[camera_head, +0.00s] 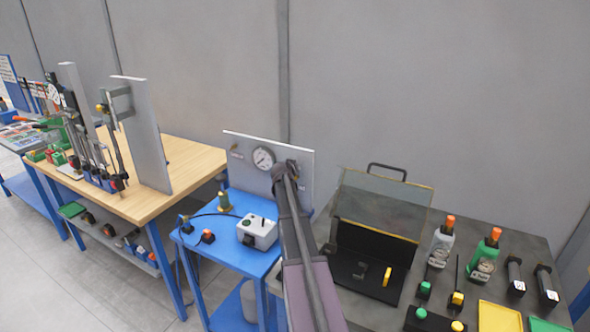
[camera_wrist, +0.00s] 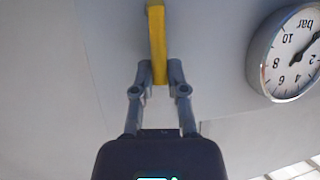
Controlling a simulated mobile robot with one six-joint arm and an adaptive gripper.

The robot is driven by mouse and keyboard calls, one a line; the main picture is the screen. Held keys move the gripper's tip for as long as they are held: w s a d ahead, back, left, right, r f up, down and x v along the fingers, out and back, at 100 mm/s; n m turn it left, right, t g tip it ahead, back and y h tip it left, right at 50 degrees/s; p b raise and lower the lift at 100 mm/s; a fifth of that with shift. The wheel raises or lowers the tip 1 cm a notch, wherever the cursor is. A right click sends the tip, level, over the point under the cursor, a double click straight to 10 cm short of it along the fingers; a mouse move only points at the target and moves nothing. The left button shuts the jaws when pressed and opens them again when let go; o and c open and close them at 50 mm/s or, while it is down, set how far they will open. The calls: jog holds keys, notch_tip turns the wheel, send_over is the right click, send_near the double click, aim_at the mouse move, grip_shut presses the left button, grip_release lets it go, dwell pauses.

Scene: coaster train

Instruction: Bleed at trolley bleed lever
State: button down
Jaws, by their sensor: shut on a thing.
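The yellow bleed lever (camera_wrist: 157,40) stands out against a grey panel (camera_wrist: 100,90) in the wrist view. My gripper (camera_wrist: 160,76) is shut on the end of the lever, one finger on each side. In the head view the panel (camera_head: 240,181) stands upright on the blue trolley (camera_head: 222,255), and my gripper (camera_head: 290,168) is at its right part. My arm and gripper hide the lever there. A round pressure gauge (camera_wrist: 290,55) marked in bar is beside the lever in the wrist view; it also shows in the head view (camera_head: 264,159).
A white control box (camera_head: 257,233) with a cable stands on the trolley in front of the panel. A wooden-topped bench (camera_head: 180,165) is at the left. At the right, a dark bench (camera_head: 460,240) holds an open black case (camera_head: 372,245) and bottles (camera_head: 440,242).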

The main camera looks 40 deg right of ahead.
jog(key=shift+s, duration=0.1)
jog(key=c, duration=0.7)
grip_release()
jog(key=shift+o, duration=0.2)
jog(key=shift+a, duration=0.1)
